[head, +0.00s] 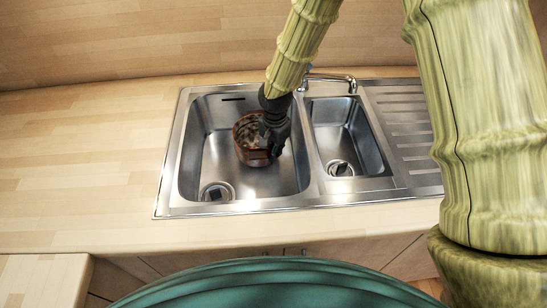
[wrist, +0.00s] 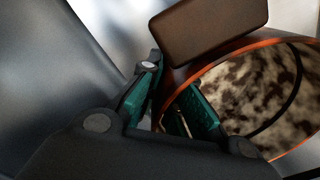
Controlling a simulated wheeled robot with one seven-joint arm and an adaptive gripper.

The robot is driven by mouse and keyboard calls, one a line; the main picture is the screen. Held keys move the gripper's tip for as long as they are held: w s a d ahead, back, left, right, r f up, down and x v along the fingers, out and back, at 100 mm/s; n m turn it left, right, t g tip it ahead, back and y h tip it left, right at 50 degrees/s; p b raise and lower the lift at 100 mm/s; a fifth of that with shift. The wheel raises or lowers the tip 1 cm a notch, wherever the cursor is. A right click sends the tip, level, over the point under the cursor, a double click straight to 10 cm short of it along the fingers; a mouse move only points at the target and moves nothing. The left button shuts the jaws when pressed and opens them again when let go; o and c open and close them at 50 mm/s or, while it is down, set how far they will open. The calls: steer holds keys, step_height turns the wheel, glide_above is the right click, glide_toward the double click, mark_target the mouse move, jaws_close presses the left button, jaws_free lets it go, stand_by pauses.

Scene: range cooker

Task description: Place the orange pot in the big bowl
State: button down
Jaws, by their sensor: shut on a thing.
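The orange pot (head: 247,155) is a small brownish-orange pot with a mottled dark and light inside. It is within the big bowl (head: 207,160) of the steel sink, right of the bowl's middle. I cannot tell whether it touches the bowl's floor. My gripper (head: 275,143) reaches down into the big bowl at the pot's right side. In the wrist view my gripper (wrist: 168,108) is shut on the pot's wall, one finger outside and one inside the orange rim (wrist: 215,52). A brown block-like part, likely a handle (wrist: 208,25), shows beside the rim.
The small bowl (head: 345,130) of the sink is empty, to the right. A tap (head: 332,77) stands behind the sink. A ribbed drainboard (head: 404,125) lies at the right. The wooden counter (head: 90,150) at the left is clear.

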steer(key=shift+f+p, duration=0.35)
steer(key=shift+f, duration=1.45)
steer(key=c, duration=1.6)
jaws_free()
steer(key=shift+c, duration=0.2)
step_height(320, 180, up, 12)
steer(key=b, duration=0.1)
steer(key=shift+s+b, duration=0.15)
steer(key=shift+b, duration=0.25)
steer(key=shift+d, duration=0.1)
